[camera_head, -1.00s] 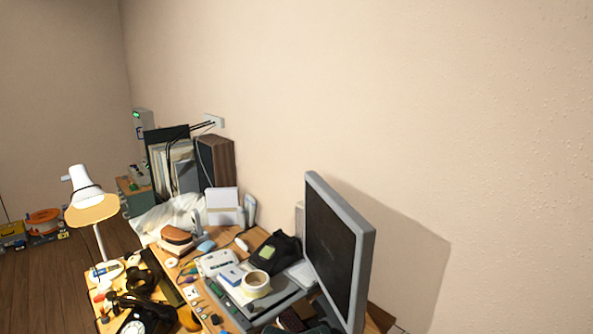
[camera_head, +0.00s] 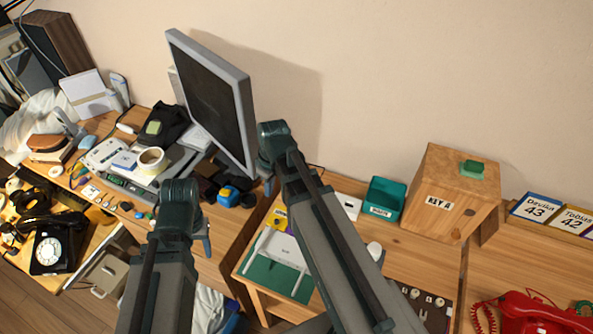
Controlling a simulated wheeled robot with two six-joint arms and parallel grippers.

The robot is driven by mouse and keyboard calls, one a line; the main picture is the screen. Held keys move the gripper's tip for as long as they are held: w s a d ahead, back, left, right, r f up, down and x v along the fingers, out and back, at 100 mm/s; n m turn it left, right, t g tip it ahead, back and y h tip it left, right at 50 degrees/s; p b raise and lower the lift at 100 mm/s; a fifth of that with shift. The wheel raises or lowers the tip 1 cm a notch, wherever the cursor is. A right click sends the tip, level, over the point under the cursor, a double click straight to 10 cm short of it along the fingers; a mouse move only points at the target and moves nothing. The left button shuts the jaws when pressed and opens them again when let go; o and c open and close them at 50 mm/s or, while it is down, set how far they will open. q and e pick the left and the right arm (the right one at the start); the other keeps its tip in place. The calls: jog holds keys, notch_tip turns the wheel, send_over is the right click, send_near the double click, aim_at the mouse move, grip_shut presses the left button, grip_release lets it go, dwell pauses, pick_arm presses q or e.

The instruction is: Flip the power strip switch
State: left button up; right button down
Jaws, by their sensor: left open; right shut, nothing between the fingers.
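I cannot make out a power strip or its switch for certain among the clutter. My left gripper (camera_head: 205,236) hangs over the front edge of the left desk, largely hidden behind its own arm. It is open. My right gripper (camera_head: 268,184) is in front of the monitor's lower right corner, partly hidden by its arm. It is shut and holds nothing.
A grey monitor (camera_head: 212,98) stands on the cluttered left desk. A black dial phone (camera_head: 50,250) sits at the lower left. A wooden box marked KEY A (camera_head: 437,203), a green tray (camera_head: 385,198) and a red phone (camera_head: 530,312) are on the right.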

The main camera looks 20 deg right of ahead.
jog(key=w+d+r+n+t+p, duration=0.1)
jog(key=w+d, duration=0.1)
jog(key=d, duration=0.5)
jog(key=w+d+r+p, duration=0.1)
jog(key=w+d+r, duration=0.1)
jog(key=d, duration=0.5)
jog(key=shift+w+r+n+t+y, duration=0.2)
jog(key=shift+w+n+t+y, duration=0.2)
jog(key=shift+w, duration=0.45)
jog(key=shift+f, duration=0.1)
jog(key=b+x, duration=1.2)
jog(key=shift+s+d+f, duration=0.1)
jog(key=shift+d+f, duration=0.25)
jog(key=shift+f, duration=0.05)
jog(key=shift+d+f+b, duration=0.1)
jog(key=shift+f+b, duration=0.5)
jog(key=shift+b, duration=0.2)
